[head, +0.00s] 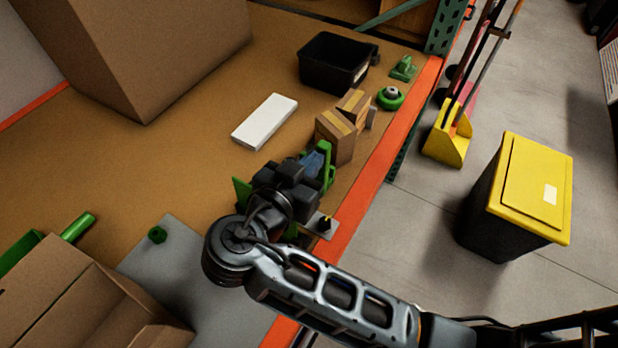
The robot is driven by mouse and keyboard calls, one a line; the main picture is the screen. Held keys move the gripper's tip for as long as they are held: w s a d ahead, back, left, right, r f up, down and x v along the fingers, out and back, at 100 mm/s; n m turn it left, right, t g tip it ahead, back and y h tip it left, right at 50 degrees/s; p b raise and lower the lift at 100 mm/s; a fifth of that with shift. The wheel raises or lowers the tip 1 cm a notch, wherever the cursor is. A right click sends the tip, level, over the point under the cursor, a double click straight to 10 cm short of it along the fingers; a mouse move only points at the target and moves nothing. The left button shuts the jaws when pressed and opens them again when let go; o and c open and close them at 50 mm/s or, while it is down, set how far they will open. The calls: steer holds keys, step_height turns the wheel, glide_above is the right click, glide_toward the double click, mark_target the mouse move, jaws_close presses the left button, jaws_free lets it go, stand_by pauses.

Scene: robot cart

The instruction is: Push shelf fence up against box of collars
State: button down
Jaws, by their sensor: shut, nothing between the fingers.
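My gripper (288,180) is over the shelf near its orange front edge, seen from behind. It is shut, with its fingertips mostly hidden by its own black body. Green upright pieces show on both sides of it, one at the right (327,165) and one at the left (241,191). They may be parts of the shelf fence, but my gripper and arm hide what lies between. Small cardboard boxes with tan tape (335,137) stand just beyond the gripper. I cannot tell which box holds collars, or whether the green piece touches one.
A white flat box (265,121), black bin (333,64) and green round part (391,98) are farther back. A large carton (160,50) stands back left; an open carton (75,300) and grey plate (190,275) are near. The middle left shelf is clear.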

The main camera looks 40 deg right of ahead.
steer(key=shift+w+d, duration=0.1)
steer(key=shift+d, duration=0.3)
steer(key=shift+w+d+b, duration=0.15)
steer(key=shift+w+d, duration=0.05)
steer(key=shift+d, duration=0.35)
steer(key=shift+w+d+b, duration=0.15)
steer(key=shift+w+d, duration=0.05)
steer(key=shift+d, duration=0.3)
steer(key=shift+a, duration=0.15)
steer(key=shift+s+a+b, duration=0.15)
steer(key=shift+s+a, duration=0.1)
steer(key=shift+a, duration=0.4)
steer(key=shift+s+a+b, duration=0.15)
steer(key=shift+s+a, duration=0.1)
steer(key=shift+a, duration=0.4)
steer(key=shift+r, duration=0.1)
step_height(320, 180, up, 5)
steer(key=p, duration=0.3)
